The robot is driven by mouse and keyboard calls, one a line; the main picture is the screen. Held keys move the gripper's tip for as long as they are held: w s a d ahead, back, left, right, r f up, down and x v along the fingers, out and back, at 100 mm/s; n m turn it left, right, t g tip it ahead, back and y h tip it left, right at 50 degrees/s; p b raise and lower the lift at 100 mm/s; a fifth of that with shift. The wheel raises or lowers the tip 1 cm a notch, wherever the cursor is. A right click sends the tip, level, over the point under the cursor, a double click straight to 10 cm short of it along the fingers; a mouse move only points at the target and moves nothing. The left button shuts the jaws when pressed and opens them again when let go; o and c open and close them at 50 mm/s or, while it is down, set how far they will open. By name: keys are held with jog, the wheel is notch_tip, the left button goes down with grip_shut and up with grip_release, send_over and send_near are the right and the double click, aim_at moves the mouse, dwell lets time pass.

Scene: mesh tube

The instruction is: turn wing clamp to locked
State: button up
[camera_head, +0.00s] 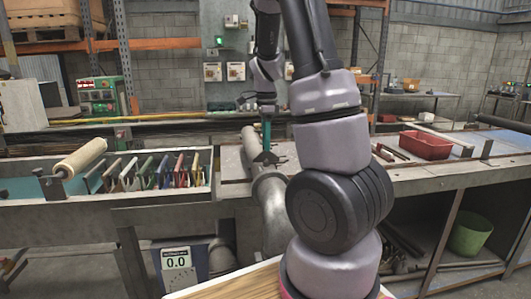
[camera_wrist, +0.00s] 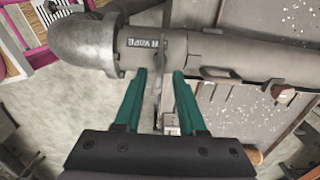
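A grey metal pipe (camera_head: 268,205) with an elbow runs away from me in the head view. In the wrist view the pipe (camera_wrist: 225,55) crosses the top, with a wide elbow at its left and printed lettering. What looks like the wing clamp (camera_head: 266,158) is a small dark piece on top of the pipe. In the wrist view a thin, pale upright plate, probably its wing (camera_wrist: 157,98), stands between my gripper's teal fingers. My gripper (camera_wrist: 160,73) is open, with a gap on both sides of the plate. The fingertips reach the pipe's near edge. I cannot tell whether the clamp is locked.
A tray (camera_head: 180,206) of coloured upright plates and a beige roll (camera_head: 80,158) lie left of the pipe. A red bin (camera_head: 426,146) and metal rods stand on the right bench (camera_head: 440,178). A green bucket (camera_head: 470,233) sits below. Another handle (camera_wrist: 285,95) is on the pipe's right.

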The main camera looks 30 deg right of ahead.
aim_at(269, 157)
jog(key=shift+f, duration=2.05)
grip_shut()
